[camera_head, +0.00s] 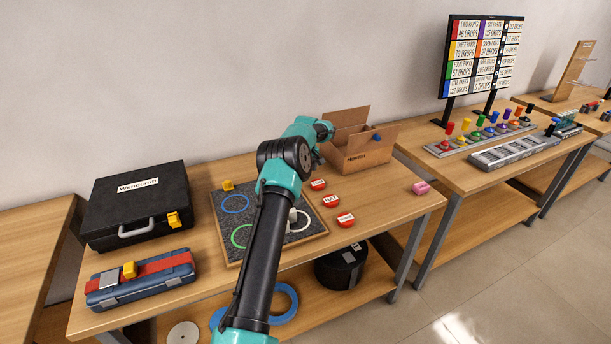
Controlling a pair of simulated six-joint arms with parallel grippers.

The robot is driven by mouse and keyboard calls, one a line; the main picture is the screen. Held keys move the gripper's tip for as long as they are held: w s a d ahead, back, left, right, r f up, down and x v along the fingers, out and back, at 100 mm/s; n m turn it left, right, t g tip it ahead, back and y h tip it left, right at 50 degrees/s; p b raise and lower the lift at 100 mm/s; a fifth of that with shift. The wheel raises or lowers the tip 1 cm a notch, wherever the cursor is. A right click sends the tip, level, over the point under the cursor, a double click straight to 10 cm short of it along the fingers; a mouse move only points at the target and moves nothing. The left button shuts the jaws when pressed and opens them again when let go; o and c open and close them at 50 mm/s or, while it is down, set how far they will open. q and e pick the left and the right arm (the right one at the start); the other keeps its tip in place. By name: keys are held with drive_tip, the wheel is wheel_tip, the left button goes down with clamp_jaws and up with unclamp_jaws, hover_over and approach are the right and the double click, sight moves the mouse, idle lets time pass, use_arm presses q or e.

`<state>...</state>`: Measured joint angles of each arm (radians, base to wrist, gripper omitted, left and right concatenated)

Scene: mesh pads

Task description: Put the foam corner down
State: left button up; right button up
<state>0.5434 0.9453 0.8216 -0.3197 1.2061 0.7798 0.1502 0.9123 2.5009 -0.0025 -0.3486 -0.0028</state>
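I cannot make out a foam corner with certainty. A small pink piece (421,188) lies near the right front edge of the middle table, apart from any gripper. One arm of mine, which seems to be the left, rises from the bottom, left of centre. Its wrist end is in front of the open cardboard box (365,158). Its fingertips are hidden or too small to tell, so I cannot see whether it holds anything. A small blue thing (376,138) shows at the box's right side. My other gripper is out of view.
A dark mat (217,212) with coloured rings lies under my arm, with red labelled discs (331,201) beside it. A black case (135,205) and blue toolbox (140,284) stand left. The right table (465,176) holds coloured pegs and a sign board (481,57).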

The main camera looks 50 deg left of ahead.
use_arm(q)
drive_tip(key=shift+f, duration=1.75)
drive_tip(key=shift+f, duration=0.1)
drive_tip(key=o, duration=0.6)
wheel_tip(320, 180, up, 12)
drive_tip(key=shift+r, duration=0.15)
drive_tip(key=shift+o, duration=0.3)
